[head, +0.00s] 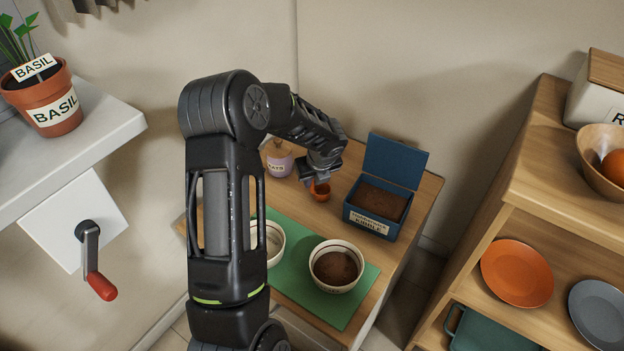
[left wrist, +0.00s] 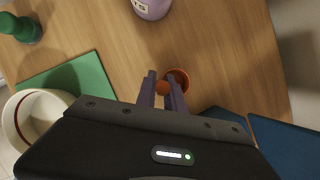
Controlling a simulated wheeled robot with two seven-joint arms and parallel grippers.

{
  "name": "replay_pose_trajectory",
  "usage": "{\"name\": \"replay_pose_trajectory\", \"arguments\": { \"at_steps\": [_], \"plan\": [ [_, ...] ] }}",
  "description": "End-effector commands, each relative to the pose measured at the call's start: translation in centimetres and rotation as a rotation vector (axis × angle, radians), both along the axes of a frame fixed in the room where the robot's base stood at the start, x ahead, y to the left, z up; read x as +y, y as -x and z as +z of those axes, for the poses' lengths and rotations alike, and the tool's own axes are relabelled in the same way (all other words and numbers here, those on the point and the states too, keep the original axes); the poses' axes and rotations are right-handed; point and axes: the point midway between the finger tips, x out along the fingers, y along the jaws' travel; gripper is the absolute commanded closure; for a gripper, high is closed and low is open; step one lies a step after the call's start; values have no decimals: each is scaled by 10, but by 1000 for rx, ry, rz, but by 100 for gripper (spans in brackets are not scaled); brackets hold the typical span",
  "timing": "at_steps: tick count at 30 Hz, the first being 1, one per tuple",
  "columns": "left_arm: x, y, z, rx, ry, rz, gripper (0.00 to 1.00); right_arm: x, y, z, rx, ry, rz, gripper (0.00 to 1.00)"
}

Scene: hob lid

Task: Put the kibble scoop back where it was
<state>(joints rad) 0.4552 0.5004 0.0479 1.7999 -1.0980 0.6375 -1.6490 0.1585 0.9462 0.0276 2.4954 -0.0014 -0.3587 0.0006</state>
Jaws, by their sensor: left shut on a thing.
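The orange kibble scoop (head: 320,192) is at the back of the wooden table top, left of the blue kibble box (head: 371,222). My left gripper (head: 308,180) is shut on it. In the left wrist view the scoop (left wrist: 181,77) shows between and just beyond the fingertips (left wrist: 163,85). I cannot tell whether the scoop touches the table or hangs just above it. The box's lid stands open and brown kibble lies inside. My right gripper is not in view.
A bowl of brown food (head: 336,267) and a second bowl (head: 273,241), partly behind my arm, stand on a green mat (head: 344,312). A purple jar (head: 279,160) stands behind the scoop. A shelf unit (head: 540,190) is at right. Bare table lies around the scoop.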

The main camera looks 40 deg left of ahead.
Motion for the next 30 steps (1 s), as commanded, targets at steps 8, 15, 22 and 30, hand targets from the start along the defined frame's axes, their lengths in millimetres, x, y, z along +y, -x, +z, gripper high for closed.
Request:
{"name": "replay_pose_trajectory", "arguments": {
  "at_steps": [8, 15, 22, 30],
  "plan": [
    [0, 0, -1, 0, 0, 0, 67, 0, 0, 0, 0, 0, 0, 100],
    [0, 0, 0, 0, 0, 0, 65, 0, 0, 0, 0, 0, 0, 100],
    [-3, 1, 13, -2, 0, -1, 65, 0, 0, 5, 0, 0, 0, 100],
    [-20, 10, 61, -4, 0, -2, 65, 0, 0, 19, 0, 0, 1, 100]
  ]
}}
